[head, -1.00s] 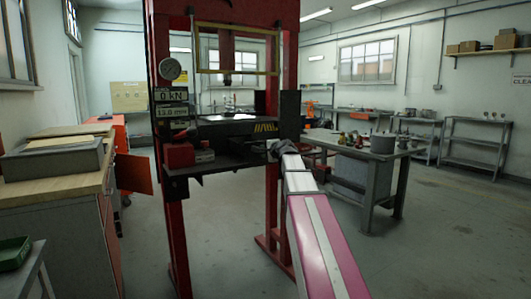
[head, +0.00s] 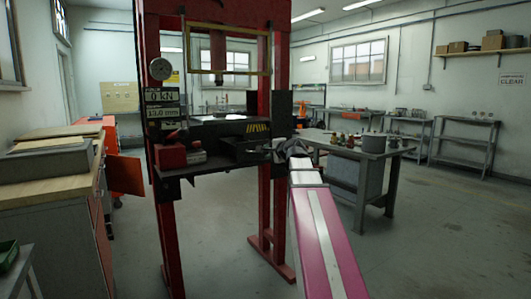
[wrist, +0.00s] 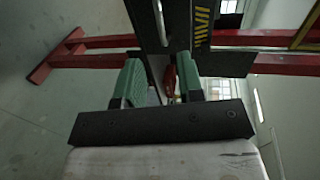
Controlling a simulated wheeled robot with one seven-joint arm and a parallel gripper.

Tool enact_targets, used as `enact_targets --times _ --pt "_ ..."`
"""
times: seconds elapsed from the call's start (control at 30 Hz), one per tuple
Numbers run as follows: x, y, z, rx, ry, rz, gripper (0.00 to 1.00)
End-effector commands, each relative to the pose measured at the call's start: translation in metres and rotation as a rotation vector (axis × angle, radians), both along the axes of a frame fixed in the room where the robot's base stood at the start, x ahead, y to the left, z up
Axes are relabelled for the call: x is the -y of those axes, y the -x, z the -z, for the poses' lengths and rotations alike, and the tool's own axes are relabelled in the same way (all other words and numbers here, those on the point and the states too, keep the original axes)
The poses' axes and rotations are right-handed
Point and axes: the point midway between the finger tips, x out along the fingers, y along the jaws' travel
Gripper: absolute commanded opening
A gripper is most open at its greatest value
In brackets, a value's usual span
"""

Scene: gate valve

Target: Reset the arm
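My arm (head: 320,235), pink and white, reaches forward from the lower right of the head view. My gripper (head: 292,147) is small and dark there, in front of the right side of the red press (head: 170,235). The wrist view shows its two green fingers spread apart, with a gap (wrist: 160,62) between them. A thin grey bar and a small red part show through the gap, and nothing looks clamped. Beyond the fingers is a dark plate with yellow-black stripes (wrist: 202,22). Whether a finger touches the press cannot be told.
A wooden-topped bench (head: 45,190) stands at left. A grey worktable (head: 345,150) with a pot stands right of the press. Shelves (head: 465,142) line the far right wall. The floor (head: 430,245) at right is open.

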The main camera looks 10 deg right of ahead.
Motion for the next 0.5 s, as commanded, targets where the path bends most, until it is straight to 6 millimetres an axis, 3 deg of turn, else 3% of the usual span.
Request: enact_targets --times 0.33,0.43,0.5 --pt "-0.001 0.001 0.003 -0.005 0.005 -0.003 0.35" --pt "-0.006 0.003 0.021 -0.03 0.042 -0.018 0.35" --pt "-0.014 0.005 0.046 -0.067 0.092 -0.042 0.35"
